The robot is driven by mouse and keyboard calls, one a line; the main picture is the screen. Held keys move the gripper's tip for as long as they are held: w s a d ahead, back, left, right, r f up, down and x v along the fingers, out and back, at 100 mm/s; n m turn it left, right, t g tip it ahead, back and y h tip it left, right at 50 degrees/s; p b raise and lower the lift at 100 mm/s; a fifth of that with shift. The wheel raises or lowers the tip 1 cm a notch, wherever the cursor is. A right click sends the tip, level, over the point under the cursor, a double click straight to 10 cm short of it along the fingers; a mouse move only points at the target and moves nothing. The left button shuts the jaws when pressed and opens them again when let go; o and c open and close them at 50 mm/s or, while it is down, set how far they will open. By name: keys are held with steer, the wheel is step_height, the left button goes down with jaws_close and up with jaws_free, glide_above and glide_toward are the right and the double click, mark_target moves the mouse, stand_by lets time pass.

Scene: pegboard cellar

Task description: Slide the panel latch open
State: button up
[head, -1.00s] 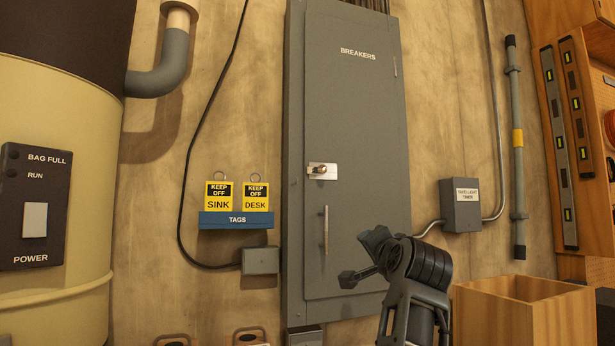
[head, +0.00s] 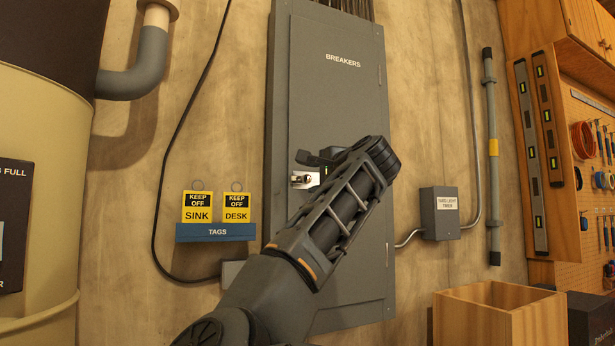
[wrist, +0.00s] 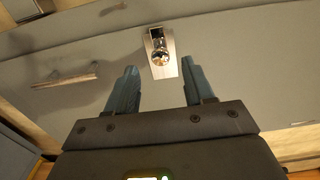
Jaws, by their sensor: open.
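The grey breaker panel (head: 345,100) stands against the wall with its door shut. Its latch (head: 303,180), a small silver plate with a round knob, sits on the left part of the door. In the wrist view the latch (wrist: 161,55) lies just beyond and between my fingertips, apart from both. My gripper (wrist: 160,85) is open and empty. In the head view my gripper (head: 322,158) is beside the latch, with my arm covering the lower part of the door. The door handle (wrist: 64,78) shows to the left in the wrist view.
A blue tag holder (head: 215,233) with yellow SINK and DESK tags hangs left of the panel. A grey timer box (head: 440,213) with conduit is on the wall to the right. An open wooden box (head: 500,312) stands at lower right.

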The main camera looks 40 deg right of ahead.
mark_target(308, 179)
steer(key=shift+p+x, duration=0.5)
steer(key=shift+x, duration=1.75)
jaws_close()
